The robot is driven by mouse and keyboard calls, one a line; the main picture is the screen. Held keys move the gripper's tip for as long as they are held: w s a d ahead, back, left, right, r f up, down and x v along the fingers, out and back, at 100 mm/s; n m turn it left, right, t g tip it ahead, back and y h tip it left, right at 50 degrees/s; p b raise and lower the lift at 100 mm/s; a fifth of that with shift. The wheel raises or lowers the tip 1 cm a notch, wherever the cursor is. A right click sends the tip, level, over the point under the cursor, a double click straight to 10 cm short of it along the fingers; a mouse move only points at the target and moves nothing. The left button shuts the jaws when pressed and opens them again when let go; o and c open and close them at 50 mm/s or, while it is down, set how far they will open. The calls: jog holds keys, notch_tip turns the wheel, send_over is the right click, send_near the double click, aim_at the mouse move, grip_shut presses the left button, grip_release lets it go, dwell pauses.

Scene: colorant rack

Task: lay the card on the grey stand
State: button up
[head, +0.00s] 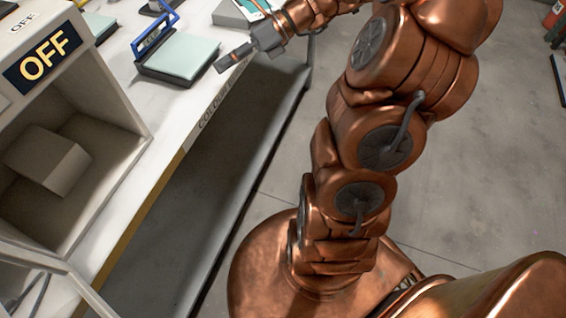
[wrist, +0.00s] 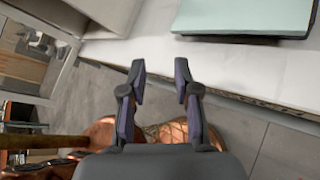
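A pale green card-like sheet (head: 181,55) lies on a dark base with a blue handle at its back, on the white bench. In the wrist view the pale sheet (wrist: 245,14) shows at the top right, beyond the fingers. A grey block with a sloped top, which looks like the grey stand (head: 45,158), sits inside the booth on the left. My gripper (head: 233,57) is beside the bench's front edge, right of the sheet and apart from it. In the wrist view my gripper (wrist: 160,85) is open, with nothing between its fingers.
The grey booth (head: 118,97) with an OFF sign (head: 44,55) opens toward the bench front. Another pale pad (head: 97,24) and a grey box (head: 234,13) stand farther back. The white bench (head: 150,103) is clear between the booth and the sheet.

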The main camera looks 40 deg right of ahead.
jog(key=s+a+f+n+g+h, duration=0.3)
jog(key=s+a+n+g+h, duration=0.25)
jog(key=s+a+n, duration=0.75)
jog(key=s+d+f+n+h, duration=0.1)
jog(key=s+d+n+h, duration=0.2)
jog(key=s+n, duration=0.3)
jog(key=s+d+n+h, duration=0.4)
jog(key=s+n, duration=0.3)
jog(key=n, duration=0.2)
jog(key=shift+s+d+f+n, duration=0.2)
jog(key=shift+d+f+n, duration=0.1)
jog(key=shift+d+f, duration=0.15)
jog(key=shift+h, duration=0.25)
jog(key=shift+r, duration=0.1)
notch_tip(320, 180, up, 8)
jog(key=p, duration=0.7)
jog(key=shift+f+p, duration=0.2)
jog(key=shift+p, duration=0.15)
